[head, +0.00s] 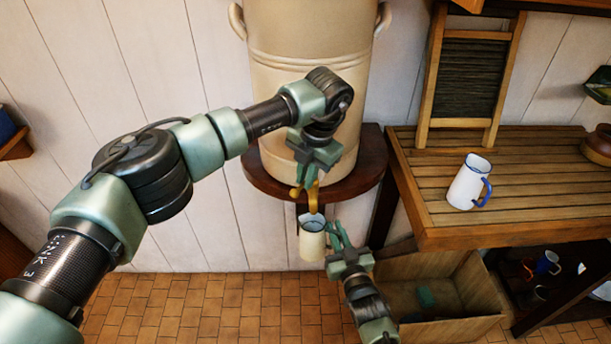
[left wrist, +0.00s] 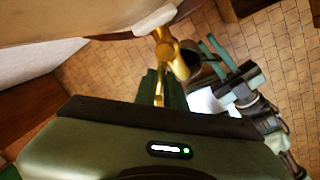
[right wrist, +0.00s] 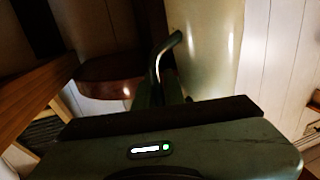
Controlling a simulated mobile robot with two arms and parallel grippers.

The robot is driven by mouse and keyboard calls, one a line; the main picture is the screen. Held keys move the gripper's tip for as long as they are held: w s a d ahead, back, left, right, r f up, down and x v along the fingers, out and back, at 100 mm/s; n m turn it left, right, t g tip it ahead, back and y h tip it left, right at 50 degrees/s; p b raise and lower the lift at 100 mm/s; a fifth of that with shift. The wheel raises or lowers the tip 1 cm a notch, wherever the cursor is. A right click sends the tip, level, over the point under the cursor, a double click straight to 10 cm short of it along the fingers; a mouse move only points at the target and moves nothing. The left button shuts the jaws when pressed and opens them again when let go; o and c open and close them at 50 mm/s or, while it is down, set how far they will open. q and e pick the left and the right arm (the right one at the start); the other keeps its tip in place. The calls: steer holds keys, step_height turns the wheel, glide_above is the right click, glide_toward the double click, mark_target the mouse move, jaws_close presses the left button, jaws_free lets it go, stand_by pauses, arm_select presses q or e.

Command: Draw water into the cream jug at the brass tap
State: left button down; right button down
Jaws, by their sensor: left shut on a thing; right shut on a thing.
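The brass tap (head: 313,197) sticks out below the big cream crock (head: 310,60). My left gripper (head: 305,181) is shut on the tap's lever, which shows between its fingers in the left wrist view (left wrist: 158,92). The cream jug (head: 312,243) hangs upright in the air, its blue-rimmed mouth just under the tap's spout. My right gripper (head: 338,240) is shut on the jug's handle from the right; the curved handle (right wrist: 163,55) shows in the right wrist view. I cannot make out a water stream or the level inside the jug.
The crock stands on a round dark wooden stand (head: 350,182). To the right, a slatted wooden table (head: 530,170) holds a white jug with a blue handle (head: 467,182). An open wooden crate (head: 450,325) sits on the tiled floor below. Floor to the left is clear.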

arm_select(q)
steer(key=shift+w+r, duration=0.1)
steer(key=shift+r, duration=0.05)
steer(key=c, duration=1.5)
jaws_free()
step_height(320, 180, up, 12)
steer(key=s+d, duration=0.1)
steer(key=d, duration=0.1)
steer(key=shift+s, duration=0.25)
steer(key=shift+a+f, duration=0.1)
steer(key=shift+f, duration=0.1)
